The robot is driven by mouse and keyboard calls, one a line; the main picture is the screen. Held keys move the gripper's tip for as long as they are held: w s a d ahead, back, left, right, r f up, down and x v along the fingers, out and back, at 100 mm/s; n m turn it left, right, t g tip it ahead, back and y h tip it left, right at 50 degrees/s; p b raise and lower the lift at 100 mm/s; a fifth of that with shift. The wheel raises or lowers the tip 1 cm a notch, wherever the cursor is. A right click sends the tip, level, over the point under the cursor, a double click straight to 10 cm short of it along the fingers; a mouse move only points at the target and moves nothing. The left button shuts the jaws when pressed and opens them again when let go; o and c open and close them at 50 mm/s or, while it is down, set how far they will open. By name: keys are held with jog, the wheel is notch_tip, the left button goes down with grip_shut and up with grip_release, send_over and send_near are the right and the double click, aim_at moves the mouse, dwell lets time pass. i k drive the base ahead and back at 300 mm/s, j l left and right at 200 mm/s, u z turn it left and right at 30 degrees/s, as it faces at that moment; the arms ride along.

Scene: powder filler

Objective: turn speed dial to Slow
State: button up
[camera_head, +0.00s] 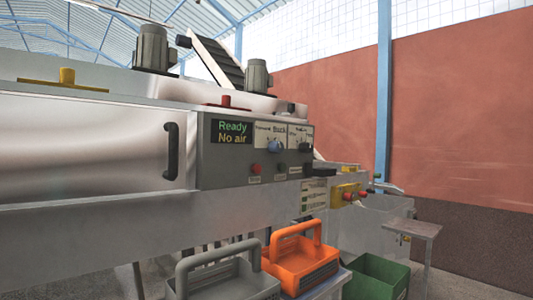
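The grey control panel (220,168) is on the front of the white machine. Its display (231,132) reads "Ready" and "No air". Right of it are two dark knobs on white plates: a left knob (279,146) under a plate reading "Back", and a right knob (305,147) under a plate with lettering too small to read. I cannot tell for sure which is the speed dial, or where its pointer stands. A red button (256,169) and a dark button (281,167) sit below. My gripper is not in view.
A black door handle (171,151) and a dark block (319,172) stick out from the machine front. Below stand a grey crate (222,282), an orange crate (300,268) and a green bin (376,278). A small table (412,229) is at right.

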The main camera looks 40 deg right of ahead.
aim_at(304, 148)
jog(key=z, duration=1.4)
